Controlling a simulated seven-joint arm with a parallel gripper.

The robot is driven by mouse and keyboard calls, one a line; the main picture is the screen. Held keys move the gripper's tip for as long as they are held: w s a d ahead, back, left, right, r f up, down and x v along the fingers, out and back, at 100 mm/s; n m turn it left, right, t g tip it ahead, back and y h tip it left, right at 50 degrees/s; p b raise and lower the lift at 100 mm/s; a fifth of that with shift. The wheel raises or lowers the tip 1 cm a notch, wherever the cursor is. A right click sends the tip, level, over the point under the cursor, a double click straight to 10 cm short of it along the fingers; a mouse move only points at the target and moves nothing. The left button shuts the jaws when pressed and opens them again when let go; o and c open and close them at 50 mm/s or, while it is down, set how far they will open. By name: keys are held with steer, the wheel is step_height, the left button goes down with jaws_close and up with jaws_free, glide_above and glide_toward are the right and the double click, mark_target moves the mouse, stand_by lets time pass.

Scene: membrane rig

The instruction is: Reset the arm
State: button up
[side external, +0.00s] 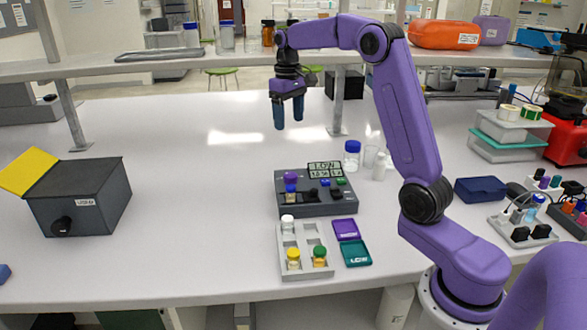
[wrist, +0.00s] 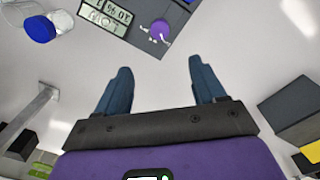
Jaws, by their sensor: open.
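My gripper (side external: 288,113) hangs from the purple arm, well above the bench, with its blue fingers apart and nothing between them. In the wrist view my gripper (wrist: 160,88) also shows two separate blue fingers with bare bench beyond. Below it in the side view stands a dark grey device (side external: 317,196) with a small display. A purple-capped vial (side external: 291,183) stands upright at its left part; the purple cap also shows in the wrist view (wrist: 160,29). A light grey rack (side external: 305,270) in front holds a white-capped vial (side external: 287,224), a yellow-capped vial (side external: 293,258) and a green-capped vial (side external: 320,255).
A dark box (side external: 82,200) with an open yellow lid stands at left. Purple (side external: 346,230) and teal (side external: 356,253) trays lie beside the rack. A blue-capped jar (side external: 352,155) stands behind the device. A shelf (side external: 220,60) crosses the back. The bench's left middle is clear.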

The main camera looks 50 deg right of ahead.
steer(key=s+a+f+n, duration=0.1)
steer(key=s+a+n, duration=0.2)
steer(key=s+a, duration=0.55)
steer(key=s+a+f+n, duration=0.25)
steer(key=s+a, duration=0.25)
steer(key=a, duration=0.6)
steer(key=s+f+n, duration=0.2)
steer(key=s+n, duration=0.2)
steer(key=s, duration=0.7)
steer(key=s+f+n, duration=0.3)
steer(key=s, duration=0.9)
steer(key=shift+a+n+y, duration=0.25)
steer(key=shift+n+y, duration=0.1)
steer(key=shift+y, duration=0.05)
